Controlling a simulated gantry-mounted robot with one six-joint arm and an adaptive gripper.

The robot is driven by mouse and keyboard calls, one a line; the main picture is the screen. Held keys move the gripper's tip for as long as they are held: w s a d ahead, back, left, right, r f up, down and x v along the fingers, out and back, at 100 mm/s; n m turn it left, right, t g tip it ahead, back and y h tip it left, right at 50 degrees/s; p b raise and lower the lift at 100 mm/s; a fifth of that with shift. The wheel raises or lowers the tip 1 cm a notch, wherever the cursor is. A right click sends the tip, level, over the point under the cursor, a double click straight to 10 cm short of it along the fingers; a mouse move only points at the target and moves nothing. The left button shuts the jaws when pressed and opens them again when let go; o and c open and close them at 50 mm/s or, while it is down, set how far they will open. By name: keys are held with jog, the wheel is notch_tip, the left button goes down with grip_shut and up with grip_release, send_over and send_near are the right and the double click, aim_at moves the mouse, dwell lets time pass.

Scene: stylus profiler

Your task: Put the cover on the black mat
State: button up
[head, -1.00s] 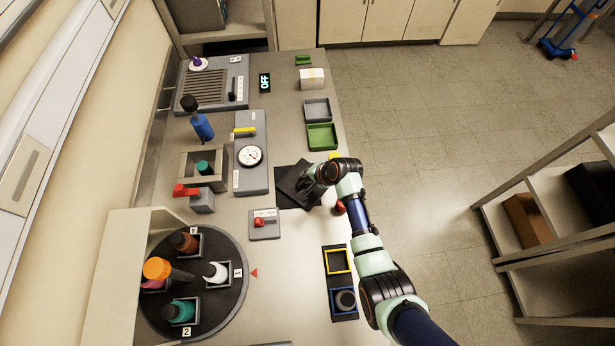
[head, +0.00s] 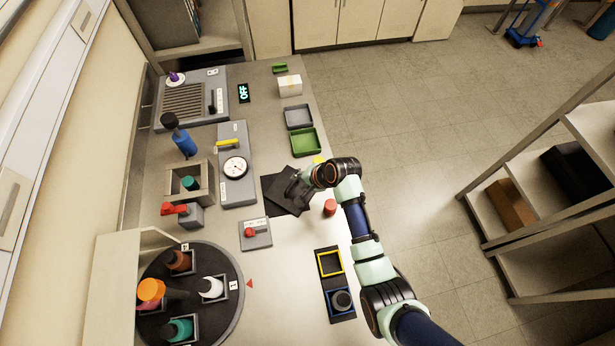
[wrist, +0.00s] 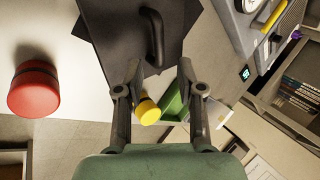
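The cover (head: 287,204) is a dark flat plate. In the wrist view, the cover (wrist: 122,30) carries a black arched handle (wrist: 154,38). It lies turned at an angle over the black mat (head: 270,183), whose corners show past its edges. Cover and mat are close in colour, so their exact border is hard to tell. My gripper (head: 293,187) is just above the cover. In the wrist view, my gripper (wrist: 161,72) is open, its fingers apart with the handle beyond their tips and nothing held between them.
A red round piece (head: 330,207) stands right of the mat, and a yellow one (wrist: 147,110) shows beyond my fingers. A gauge unit (head: 236,168) stands left of the mat. A green tray (head: 305,142) lies behind; yellow and blue frames (head: 330,263) lie in front.

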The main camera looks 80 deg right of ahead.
jog(key=v, duration=0.6)
jog(key=shift+p, duration=0.3)
jog(key=w+a+r+n+t, duration=0.1)
jog(key=w+a+r+n, duration=0.5)
jog(key=a, duration=0.3)
jog(key=w+a+r+n+t, duration=0.1)
jog(key=w+a+r+n, duration=0.4)
jog(key=w+a, duration=0.3)
jog(key=a+r+n+t, duration=0.1)
jog(key=a+r+n, duration=0.2)
jog(key=a, duration=0.4)
jog(key=a+r+n+t+y, duration=0.1)
jog(key=a+r+n+t, duration=0.1)
jog(key=a+r+n, duration=0.2)
jog(key=a+r+n+t+y, duration=0.1)
jog(key=a+r+n, duration=0.2)
jog(key=a+r, duration=0.4)
jog(key=a, duration=0.5)
jog(key=shift+w+n, duration=0.35)
jog(key=shift+n, duration=0.05)
